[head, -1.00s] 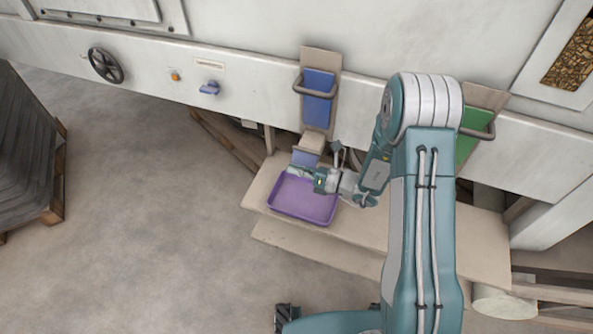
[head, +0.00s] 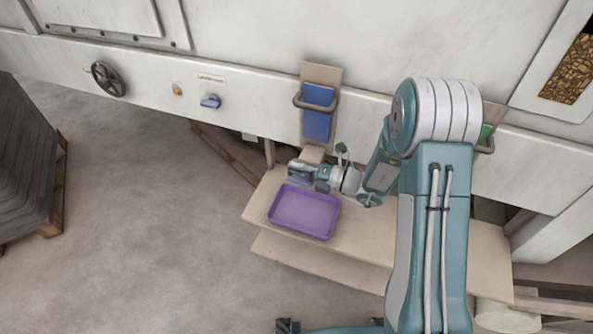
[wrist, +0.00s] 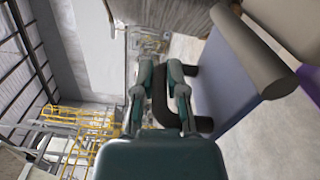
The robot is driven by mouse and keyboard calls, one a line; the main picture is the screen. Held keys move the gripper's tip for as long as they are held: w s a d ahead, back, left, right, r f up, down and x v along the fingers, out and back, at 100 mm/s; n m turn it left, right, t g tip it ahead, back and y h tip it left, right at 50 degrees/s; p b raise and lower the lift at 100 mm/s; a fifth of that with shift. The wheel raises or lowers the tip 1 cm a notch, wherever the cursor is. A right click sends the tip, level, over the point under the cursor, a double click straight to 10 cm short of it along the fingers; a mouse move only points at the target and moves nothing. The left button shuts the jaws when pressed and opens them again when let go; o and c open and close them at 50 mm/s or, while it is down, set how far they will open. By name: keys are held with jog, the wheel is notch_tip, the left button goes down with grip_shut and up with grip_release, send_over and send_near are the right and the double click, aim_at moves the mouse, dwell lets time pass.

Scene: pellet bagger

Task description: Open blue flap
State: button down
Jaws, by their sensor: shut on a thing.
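My gripper (wrist: 165,75) is shut on a dark bar handle (wrist: 192,100) in the wrist view. The handle is on the blue flap (wrist: 235,75), a flat blue-grey panel to the right with a thick rounded edge (wrist: 275,86). In the head view my gripper (head: 298,173) is at the lower end of a beige chute, just above the purple tray. The flap there is small and mostly hidden by my gripper. A larger blue panel (head: 317,120) with a grey bar handle (head: 300,103) sits higher on the chute, apart from my gripper.
The empty purple tray (head: 304,212) lies on a beige shelf (head: 262,199) below. A green panel (head: 486,133) is mostly behind my arm. A handwheel (head: 108,78) and a blue knob (head: 211,101) are on the machine wall. Floor at left is clear up to a pallet stack.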

jog(key=shift+w+m, duration=0.2)
jog(key=shift+m, duration=0.2)
jog(key=c, duration=1)
grip_release()
jog(key=shift+c, duration=0.2)
jog(key=shift+o, duration=0.4)
jog(key=v, duration=1.2)
jog(key=shift+a, duration=0.1)
